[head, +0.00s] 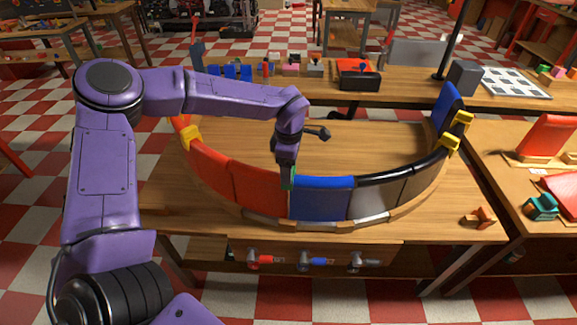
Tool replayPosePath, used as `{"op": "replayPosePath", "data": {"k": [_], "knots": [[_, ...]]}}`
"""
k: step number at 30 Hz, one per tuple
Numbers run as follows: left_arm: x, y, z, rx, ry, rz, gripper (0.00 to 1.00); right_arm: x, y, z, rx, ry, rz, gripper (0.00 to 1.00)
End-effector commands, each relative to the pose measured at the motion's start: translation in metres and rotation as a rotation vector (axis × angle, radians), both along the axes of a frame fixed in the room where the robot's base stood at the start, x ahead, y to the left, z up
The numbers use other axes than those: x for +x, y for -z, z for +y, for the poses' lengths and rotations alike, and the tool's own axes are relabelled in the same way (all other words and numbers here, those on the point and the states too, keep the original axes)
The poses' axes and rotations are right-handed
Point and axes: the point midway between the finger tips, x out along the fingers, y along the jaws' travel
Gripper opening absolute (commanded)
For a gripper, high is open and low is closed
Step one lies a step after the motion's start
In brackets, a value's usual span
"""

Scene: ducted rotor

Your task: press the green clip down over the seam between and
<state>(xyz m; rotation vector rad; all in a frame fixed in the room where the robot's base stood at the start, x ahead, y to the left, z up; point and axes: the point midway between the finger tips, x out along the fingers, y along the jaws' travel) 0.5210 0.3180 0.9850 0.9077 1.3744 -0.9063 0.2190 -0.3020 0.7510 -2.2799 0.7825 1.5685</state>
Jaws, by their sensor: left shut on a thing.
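A curved duct wall of coloured segments stands on the wooden table. A red segment (247,182) and a blue segment (322,198) meet at a seam near the front middle. My left gripper (287,170) points down at the top of this seam from the inner side. It is shut on the green clip (287,181), a small narrow piece that is partly hidden by the fingers. The clip is at the red-blue seam; I cannot tell whether it is seated on the rims. My right gripper is not in view.
Yellow clips (449,142) sit at the right end of the wall, another yellow clip (191,137) at the left. A grey segment (378,198) follows the blue one. A teal block (541,207) lies on the right table. Inside the arc, the tabletop (370,150) is largely clear.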

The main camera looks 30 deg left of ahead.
Motion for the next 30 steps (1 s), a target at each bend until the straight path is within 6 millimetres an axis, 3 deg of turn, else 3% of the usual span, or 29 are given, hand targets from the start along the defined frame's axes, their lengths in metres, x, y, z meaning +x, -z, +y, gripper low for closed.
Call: {"op": "replayPosePath", "data": {"k": [4,5,7,8,16,19,30], "knots": [[0.000,0.002,0.000,0.000,0.000,0.001,0.35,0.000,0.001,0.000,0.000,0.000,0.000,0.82],[0.000,0.002,0.000,0.000,0.000,0.001,0.68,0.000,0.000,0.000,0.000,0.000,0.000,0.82],[0.000,0.002,0.000,0.000,0.000,0.001,0.91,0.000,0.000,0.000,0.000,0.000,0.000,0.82],[0.000,0.002,0.000,0.000,0.000,0.001,0.94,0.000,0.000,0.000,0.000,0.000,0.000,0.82],[0.000,0.001,0.000,0.000,0.000,0.000,0.94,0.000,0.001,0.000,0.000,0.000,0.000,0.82],[0.001,-0.008,0.000,0.000,0.000,-0.002,0.94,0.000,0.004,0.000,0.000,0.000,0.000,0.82],[0.001,-0.088,0.000,0.001,-0.001,-0.003,0.94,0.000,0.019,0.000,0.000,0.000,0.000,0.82]]}}
